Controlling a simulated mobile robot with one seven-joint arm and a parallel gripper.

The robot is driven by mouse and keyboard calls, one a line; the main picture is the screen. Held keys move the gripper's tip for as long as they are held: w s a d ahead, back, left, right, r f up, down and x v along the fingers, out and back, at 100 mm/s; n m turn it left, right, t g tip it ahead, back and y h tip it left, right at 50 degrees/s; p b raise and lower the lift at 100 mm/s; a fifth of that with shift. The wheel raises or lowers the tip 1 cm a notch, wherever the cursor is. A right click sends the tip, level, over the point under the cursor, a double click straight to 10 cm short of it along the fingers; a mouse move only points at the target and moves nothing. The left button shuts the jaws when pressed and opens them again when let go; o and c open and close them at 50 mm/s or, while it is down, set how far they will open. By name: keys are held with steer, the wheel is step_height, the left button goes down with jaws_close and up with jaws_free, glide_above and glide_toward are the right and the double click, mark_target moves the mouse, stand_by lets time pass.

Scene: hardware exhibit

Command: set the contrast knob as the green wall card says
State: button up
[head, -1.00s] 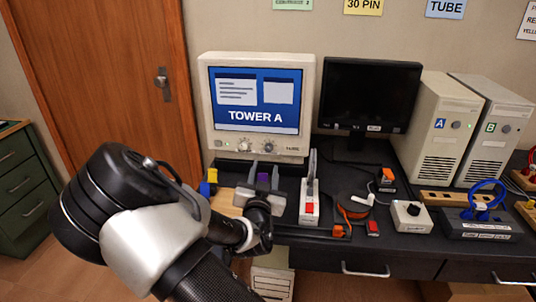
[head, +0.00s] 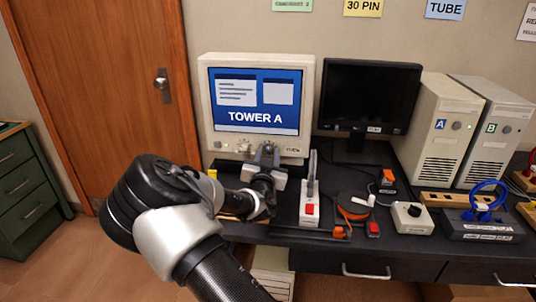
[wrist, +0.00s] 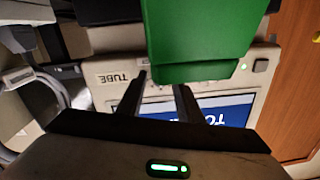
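The beige tube monitor (head: 204,110) has a row of controls under its screen. The left knob (head: 243,147) shows there; the right knob is mostly hidden behind my gripper. My gripper (head: 267,149) is up at the monitor's lower front, its fingers apart around the right knob's place. Contact is unclear. In the wrist view the open fingers (wrist: 160,82) reach toward the control strip beside the TUBE label (wrist: 114,77); the knobs are not clear there. The green wall card (head: 292,4) is cut off at the top; its small print seems to read CONTRAST 2.
A large green block (wrist: 200,40) covers the upper middle of the wrist view. A black monitor (head: 368,95) stands right of the tube monitor. A white power strip (head: 309,205), an orange-banded coil (head: 352,210) and a small knob box (head: 411,217) lie on the dark desk.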

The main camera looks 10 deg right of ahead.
jaws_close()
steer(key=n+b, duration=0.1)
steer(key=n, duration=0.2)
steer(key=shift+n, duration=0.3)
steer(key=shift+a+n, duration=0.1)
steer(key=shift+n, duration=1.8)
steer(key=shift+o, duration=1.3)
jaws_free()
